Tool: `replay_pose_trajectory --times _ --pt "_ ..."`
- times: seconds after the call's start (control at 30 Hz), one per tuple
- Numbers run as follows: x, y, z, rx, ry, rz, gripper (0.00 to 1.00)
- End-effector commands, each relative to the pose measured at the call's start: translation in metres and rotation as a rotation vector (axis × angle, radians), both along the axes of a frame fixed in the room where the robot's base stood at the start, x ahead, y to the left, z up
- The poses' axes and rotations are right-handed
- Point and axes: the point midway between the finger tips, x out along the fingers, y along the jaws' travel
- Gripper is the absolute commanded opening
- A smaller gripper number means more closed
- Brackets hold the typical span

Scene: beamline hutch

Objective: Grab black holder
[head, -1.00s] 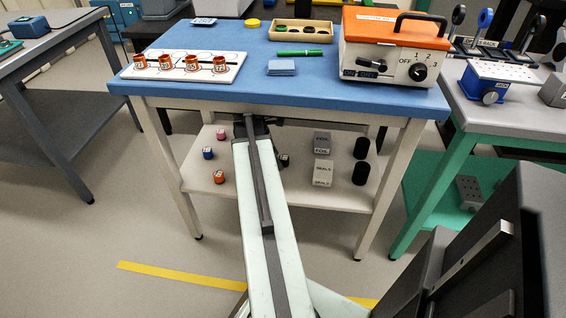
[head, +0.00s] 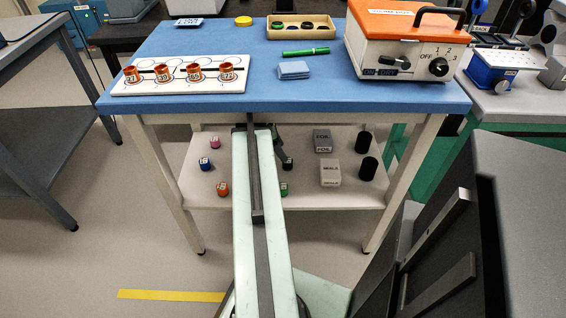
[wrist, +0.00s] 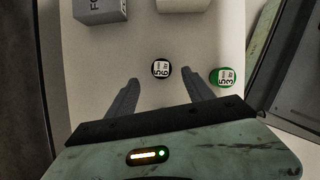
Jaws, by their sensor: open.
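The black holder (wrist: 161,69) is a small round piece with a white numbered top, standing on the lower shelf. In the wrist view it lies just ahead of my gripper (wrist: 160,79), roughly centred between the two open fingertips and apart from both. In the head view the black holder (head: 288,163) shows beside my arm, partly hidden. My gripper is hidden there under the tabletop. A green holder (wrist: 222,77) stands just right of the right finger in the wrist view. It also shows at the arm's edge in the head view (head: 284,190).
The shelf (head: 310,198) also holds pink (head: 215,142), blue (head: 205,163) and orange (head: 222,189) holders, grey boxes (head: 322,140) and black cylinders (head: 368,168). The blue tabletop (head: 225,97) overhangs my arm. Table legs stand on both sides.

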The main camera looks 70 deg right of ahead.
Motion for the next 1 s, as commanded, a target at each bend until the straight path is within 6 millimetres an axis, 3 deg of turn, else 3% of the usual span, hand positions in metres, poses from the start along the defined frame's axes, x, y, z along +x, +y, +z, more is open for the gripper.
replay_pose_trajectory --times 0.23,0.43,0.73,0.97,1.0 --pt "-0.013 -0.007 -0.027 0.0 0.0 -0.011 0.61" --pt "-0.018 -0.009 -0.03 0.0 0.0 -0.015 0.61" --pt "-0.031 -0.015 -0.077 -0.001 -0.001 -0.018 0.61" --pt "-0.033 -0.016 -0.074 -0.001 -0.001 -0.018 0.61" --pt "-0.033 -0.017 -0.074 -0.001 -0.001 -0.018 0.55"
